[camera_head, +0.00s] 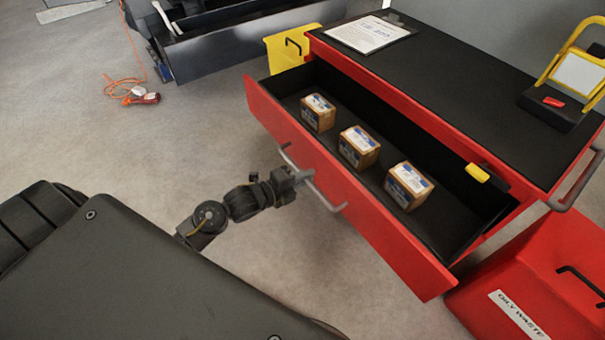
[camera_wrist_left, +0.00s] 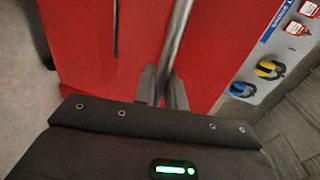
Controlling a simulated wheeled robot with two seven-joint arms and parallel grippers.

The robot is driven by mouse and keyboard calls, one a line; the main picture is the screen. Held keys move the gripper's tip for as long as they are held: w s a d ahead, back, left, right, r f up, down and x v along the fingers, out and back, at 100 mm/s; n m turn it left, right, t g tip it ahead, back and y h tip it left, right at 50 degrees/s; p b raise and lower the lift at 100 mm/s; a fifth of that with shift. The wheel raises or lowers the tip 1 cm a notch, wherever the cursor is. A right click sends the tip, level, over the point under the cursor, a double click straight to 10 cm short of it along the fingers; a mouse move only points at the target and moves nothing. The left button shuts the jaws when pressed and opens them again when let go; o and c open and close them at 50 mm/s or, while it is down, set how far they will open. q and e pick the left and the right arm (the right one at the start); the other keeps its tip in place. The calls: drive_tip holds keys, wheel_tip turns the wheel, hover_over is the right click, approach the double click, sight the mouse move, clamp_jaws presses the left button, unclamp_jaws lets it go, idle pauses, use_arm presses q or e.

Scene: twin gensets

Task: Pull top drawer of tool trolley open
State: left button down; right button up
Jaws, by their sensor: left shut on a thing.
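The red tool trolley (camera_head: 440,118) has a black top, and its red top drawer (camera_head: 350,205) stands well open in the head view. Inside the drawer are three small cardboard boxes, the middle one (camera_head: 359,147) between the other two, and a yellow and black item (camera_head: 482,173) at the right end. My left gripper (camera_head: 290,174) is shut on the grey bar handle (camera_head: 325,190) of the drawer. In the left wrist view the fingers (camera_wrist_left: 162,88) close around the handle bar (camera_wrist_left: 178,40). My right gripper is not in view.
A red bin marked oily waste (camera_head: 540,275) stands right of the drawer. A yellow box (camera_head: 288,48) is beside the trolley's far left side. An orange cable (camera_head: 125,88) lies on the floor at upper left.

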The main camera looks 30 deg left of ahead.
use_arm(q)
drive_tip(key=c, duration=1.5)
unclamp_jaws()
drive_tip(key=shift+s+a, duration=0.1)
drive_tip(key=v, duration=1)
drive_tip(key=shift+s+a+r, duration=0.1)
drive_tip(key=shift+s, duration=0.15)
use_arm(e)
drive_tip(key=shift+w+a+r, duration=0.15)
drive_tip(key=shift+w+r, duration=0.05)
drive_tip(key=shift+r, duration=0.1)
